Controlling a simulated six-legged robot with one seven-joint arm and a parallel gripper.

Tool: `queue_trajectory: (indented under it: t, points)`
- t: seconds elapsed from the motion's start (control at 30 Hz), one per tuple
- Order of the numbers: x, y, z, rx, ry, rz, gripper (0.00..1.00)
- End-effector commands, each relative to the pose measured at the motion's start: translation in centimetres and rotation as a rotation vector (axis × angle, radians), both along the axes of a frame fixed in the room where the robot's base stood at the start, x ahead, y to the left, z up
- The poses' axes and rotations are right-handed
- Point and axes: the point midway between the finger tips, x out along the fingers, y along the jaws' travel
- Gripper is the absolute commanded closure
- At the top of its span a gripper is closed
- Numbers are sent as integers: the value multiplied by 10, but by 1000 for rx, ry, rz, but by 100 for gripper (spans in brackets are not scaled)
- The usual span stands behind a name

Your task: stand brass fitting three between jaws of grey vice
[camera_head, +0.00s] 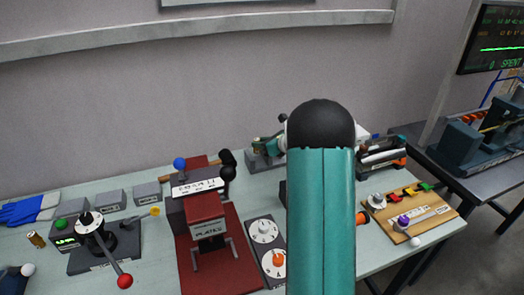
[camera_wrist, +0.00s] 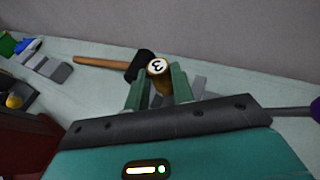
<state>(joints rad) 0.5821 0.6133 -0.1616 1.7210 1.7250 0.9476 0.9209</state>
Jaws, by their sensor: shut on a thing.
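The brass fitting marked 3 (camera_wrist: 158,68) is upright between the two green fingers of my gripper (camera_wrist: 160,88) in the wrist view. The fingers are shut on its sides and hide part of its lower body. A grey object, which looks like the vice (camera_wrist: 200,84), shows low behind the right finger. I cannot tell whether the fitting is between its jaws or above them. In the head view my gripper (camera_head: 266,145) is partly hidden by my arm, just over a grey block (camera_head: 260,162) that may be the same vice.
A hammer (camera_wrist: 100,62) lies close left of the fitting. A red press (camera_head: 207,215), a dial panel (camera_head: 265,240) and a lever stand (camera_head: 100,240) fill the bench front. A wooden board with coloured parts (camera_head: 410,213) lies at right. Another brass cylinder (camera_head: 36,240) stands far left.

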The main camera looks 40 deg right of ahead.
Motion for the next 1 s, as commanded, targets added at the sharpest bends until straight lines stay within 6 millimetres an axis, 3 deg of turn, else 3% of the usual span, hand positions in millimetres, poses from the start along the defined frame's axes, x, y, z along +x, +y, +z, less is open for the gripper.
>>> queue_trajectory:
  t: [0.17,0.4,1.0]
  points:
    - [7,-6,-10,-1,-1,0,100]
    - [9,-8,-41,0,-1,-1,100]
    - [9,-8,-52,-1,-1,-1,100]
